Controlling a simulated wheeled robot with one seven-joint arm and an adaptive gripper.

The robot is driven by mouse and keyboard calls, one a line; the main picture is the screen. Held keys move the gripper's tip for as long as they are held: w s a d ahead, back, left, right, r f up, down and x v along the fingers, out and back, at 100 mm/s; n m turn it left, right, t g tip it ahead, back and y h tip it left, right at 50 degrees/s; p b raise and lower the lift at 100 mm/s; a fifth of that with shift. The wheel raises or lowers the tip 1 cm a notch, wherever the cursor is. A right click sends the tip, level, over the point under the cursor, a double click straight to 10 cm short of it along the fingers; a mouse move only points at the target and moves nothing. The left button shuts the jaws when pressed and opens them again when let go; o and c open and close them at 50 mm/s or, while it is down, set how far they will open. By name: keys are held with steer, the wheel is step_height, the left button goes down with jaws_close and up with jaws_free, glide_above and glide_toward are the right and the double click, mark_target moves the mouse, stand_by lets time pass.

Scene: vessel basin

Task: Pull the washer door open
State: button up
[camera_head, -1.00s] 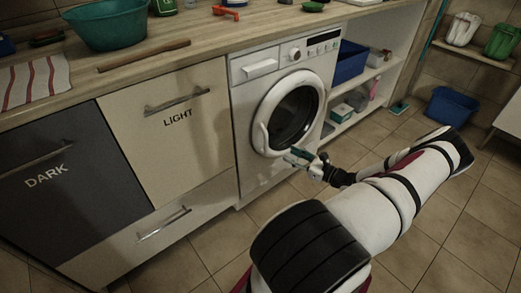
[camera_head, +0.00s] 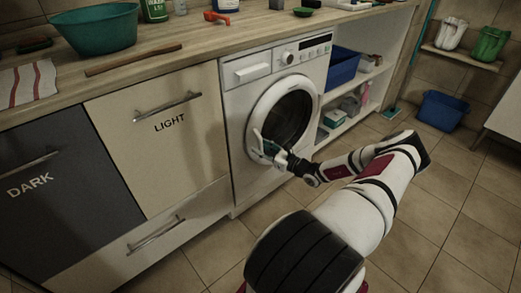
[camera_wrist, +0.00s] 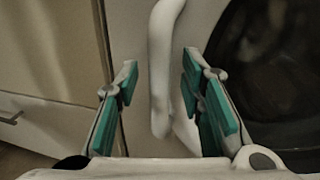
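The white washer (camera_head: 238,108) stands under the counter, with its round door (camera_head: 306,93) closed. The door has a white ring and dark glass; the glass fills the right side of the wrist view (camera_wrist: 275,70). A curved white handle (camera_wrist: 160,70) runs down the door's left edge. My gripper (camera_head: 266,148) is at the lower left of the door, in front of the handle. In the wrist view my gripper (camera_wrist: 160,98) is open, with its teal-padded fingers on either side of the handle's lower part. Gaps show between both pads and the handle.
A light laundry cabinet (camera_head: 160,130) and a dark one (camera_head: 60,190) adjoin the washer on the left. Open shelves (camera_head: 345,105) with a blue bin (camera_head: 342,66) stand on the right. The tiled floor (camera_head: 440,210) before the washer is clear apart from my arm.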

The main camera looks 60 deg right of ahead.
steer(key=shift+w, duration=0.3)
jaws_close()
steer(key=shift+s, duration=0.15)
